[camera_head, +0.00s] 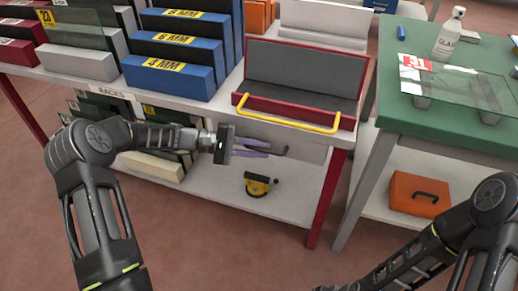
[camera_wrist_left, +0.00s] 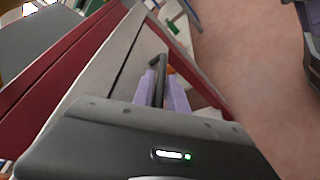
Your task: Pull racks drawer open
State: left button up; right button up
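The bench bears a "RACKS" label (camera_head: 110,92) on its front edge. Under the bench top is a pale drawer front (camera_head: 308,152) with a dark bar handle (camera_head: 284,151); it also shows in the left wrist view (camera_wrist_left: 118,75). My left gripper (camera_head: 252,148) is at this handle, its purple fingers on either side of the bar. In the left wrist view the handle (camera_wrist_left: 158,82) runs between the fingers, close against both. The drawer looks shut or nearly so. My right arm shows at the lower right, its gripper outside the picture.
A red-framed rack with a yellow handle (camera_head: 290,116) stands on the bench above the drawer. Blue racks (camera_head: 170,75) stand to its left. A yellow suction cup (camera_head: 258,184) lies on the lower shelf. A green table (camera_head: 455,125) stands right, with clear floor in front.

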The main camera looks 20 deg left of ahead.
pick_arm(q)
grip_shut()
dwell(1.2)
